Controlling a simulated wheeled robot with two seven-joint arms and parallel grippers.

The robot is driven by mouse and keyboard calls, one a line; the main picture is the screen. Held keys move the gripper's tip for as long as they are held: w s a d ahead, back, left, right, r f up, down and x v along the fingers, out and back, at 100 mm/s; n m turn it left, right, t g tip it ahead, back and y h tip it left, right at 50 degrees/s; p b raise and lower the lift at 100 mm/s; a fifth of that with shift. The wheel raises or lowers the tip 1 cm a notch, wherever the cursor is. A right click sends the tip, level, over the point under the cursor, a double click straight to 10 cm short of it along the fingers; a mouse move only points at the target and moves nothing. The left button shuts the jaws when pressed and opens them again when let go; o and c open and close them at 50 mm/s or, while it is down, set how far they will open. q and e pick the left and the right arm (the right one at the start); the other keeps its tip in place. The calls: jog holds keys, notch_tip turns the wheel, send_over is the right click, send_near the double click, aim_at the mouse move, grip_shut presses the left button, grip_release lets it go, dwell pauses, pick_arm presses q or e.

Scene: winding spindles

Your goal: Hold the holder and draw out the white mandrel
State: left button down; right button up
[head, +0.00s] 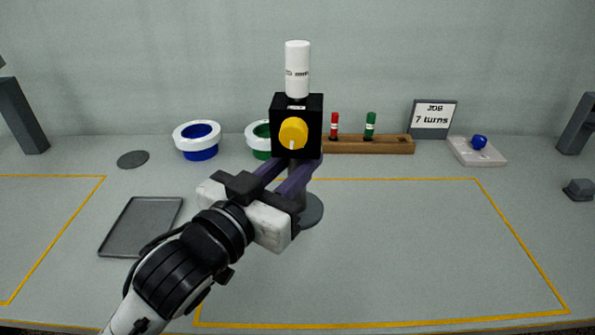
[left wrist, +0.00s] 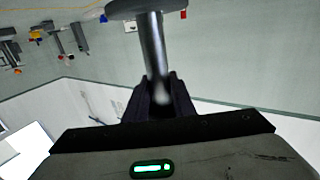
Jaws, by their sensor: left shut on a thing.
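The holder is a black block (head: 281,115) with a yellow knob (head: 293,131), standing on a grey post with a round base (head: 313,211). The white mandrel (head: 297,70) stands upright in the top of the block, with small dark marks on its side. My left gripper (head: 302,172) reaches in from the lower left and is shut on the holder's post just below the block. In the left wrist view the grey post (left wrist: 153,45) runs down between the fingers. The block partly hides the fingertips in the head view. My right gripper is not in view.
Behind stand a white-and-blue ring (head: 197,137), a partly hidden white-and-green ring (head: 256,137), a wooden rack (head: 380,146) with red and green spindles, a sign reading "JOB 7 turns" (head: 433,118) and a pad with a blue knob (head: 477,157). A grey tray (head: 142,226) lies left. The front right is clear.

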aim_at(310, 196)
pick_arm(q)
jog(key=shift+r, duration=0.15)
jog(key=shift+f+b, duration=2.7)
jog(key=shift+f, duration=1.65)
jog(key=shift+f, duration=0.85)
